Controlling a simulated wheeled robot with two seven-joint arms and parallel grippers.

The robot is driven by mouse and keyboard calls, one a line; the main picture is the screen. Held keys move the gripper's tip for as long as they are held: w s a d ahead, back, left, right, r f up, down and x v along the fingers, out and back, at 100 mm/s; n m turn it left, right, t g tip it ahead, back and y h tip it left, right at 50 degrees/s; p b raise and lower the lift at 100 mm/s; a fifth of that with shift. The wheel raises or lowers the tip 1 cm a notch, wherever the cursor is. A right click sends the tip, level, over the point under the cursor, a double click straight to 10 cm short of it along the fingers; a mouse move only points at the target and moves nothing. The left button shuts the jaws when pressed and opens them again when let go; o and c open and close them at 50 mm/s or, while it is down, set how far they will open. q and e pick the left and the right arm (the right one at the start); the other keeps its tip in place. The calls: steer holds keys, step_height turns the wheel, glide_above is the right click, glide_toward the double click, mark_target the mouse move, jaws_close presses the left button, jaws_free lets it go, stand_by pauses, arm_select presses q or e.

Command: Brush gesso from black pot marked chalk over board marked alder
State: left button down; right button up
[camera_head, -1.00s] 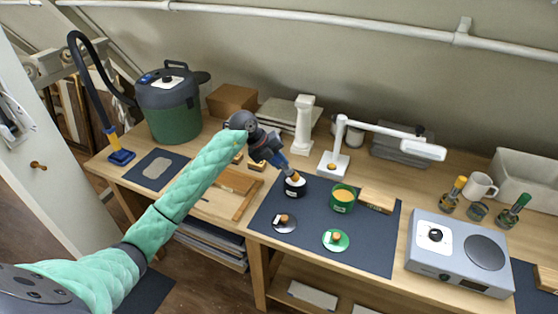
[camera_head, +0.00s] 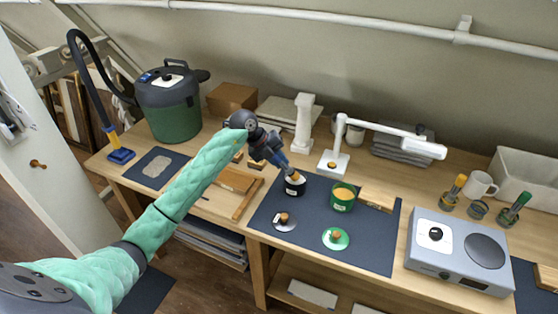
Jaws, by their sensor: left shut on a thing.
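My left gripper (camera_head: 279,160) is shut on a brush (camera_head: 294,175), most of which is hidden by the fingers. The brush points down at the mouth of a small black pot (camera_head: 295,188) with white contents; I cannot tell how deep its tip reaches. The pot stands open on the dark mat (camera_head: 318,222), its label too small to read. A flat wooden board (camera_head: 236,179) lies left of the mat, partly behind my left arm. A wooden block with a pale label (camera_head: 377,199) lies right of the pots. I cannot read which is marked alder. My right gripper is out of view.
A white lamp (camera_head: 334,162) stands behind, a grey hotplate (camera_head: 460,255) at right. The mat's front right is clear.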

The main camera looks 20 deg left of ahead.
arm_select(q)
steer(key=shift+f+b, duration=0.35)
steer(key=shift+f, duration=0.25)
stand_by(1.5)
steer(key=shift+r+p, duration=1.65)
steer(key=shift+r, duration=1.95)
